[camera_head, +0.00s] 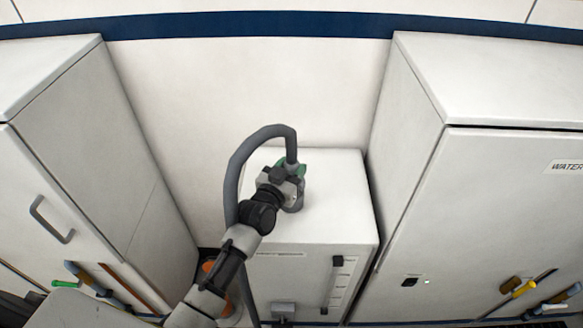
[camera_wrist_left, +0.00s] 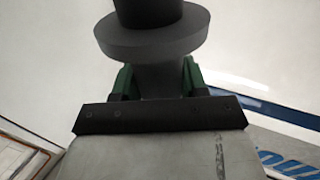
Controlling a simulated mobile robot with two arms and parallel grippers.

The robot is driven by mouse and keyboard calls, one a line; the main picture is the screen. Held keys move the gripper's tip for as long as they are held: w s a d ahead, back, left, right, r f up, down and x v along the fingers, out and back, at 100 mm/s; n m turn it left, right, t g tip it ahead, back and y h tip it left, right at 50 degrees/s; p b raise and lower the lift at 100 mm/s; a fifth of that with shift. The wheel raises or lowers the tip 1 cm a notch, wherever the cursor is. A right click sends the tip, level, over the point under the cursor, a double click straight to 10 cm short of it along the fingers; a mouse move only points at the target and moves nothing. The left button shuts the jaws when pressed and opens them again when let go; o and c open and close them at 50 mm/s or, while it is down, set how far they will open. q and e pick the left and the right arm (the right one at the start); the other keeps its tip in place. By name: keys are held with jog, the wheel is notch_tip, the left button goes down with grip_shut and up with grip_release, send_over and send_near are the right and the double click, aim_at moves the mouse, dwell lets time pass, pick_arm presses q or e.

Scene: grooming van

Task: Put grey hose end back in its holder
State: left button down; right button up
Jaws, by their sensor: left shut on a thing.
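The grey hose (camera_head: 262,134) loops up from behind the white box and bends down into my left gripper (camera_head: 290,171). My left gripper is shut on the grey hose end, above the top of the white box. In the left wrist view, the gripper's green finger pads (camera_wrist_left: 157,80) clasp the hose end (camera_wrist_left: 150,42) just below its wide dark collar. A short grey cylindrical piece (camera_head: 294,205) shows under the gripper at the box top; it looks like the holder. The gripper partly hides it, and I cannot tell whether the hose end sits in it. My right gripper is out of view.
The white box (camera_head: 330,205) stands between a white cabinet (camera_head: 110,150) on the left and a larger one labelled WATER (camera_head: 480,200) on the right. Handled tools (camera_head: 520,288) show low at the right.

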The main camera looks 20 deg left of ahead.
pick_arm(q)
jog(key=shift+f, duration=0.35)
jog(key=c, duration=0.5)
grip_release()
jog(key=shift+f, duration=0.1)
jog(key=shift+s+b, duration=0.15)
jog(key=shift+b, duration=0.15)
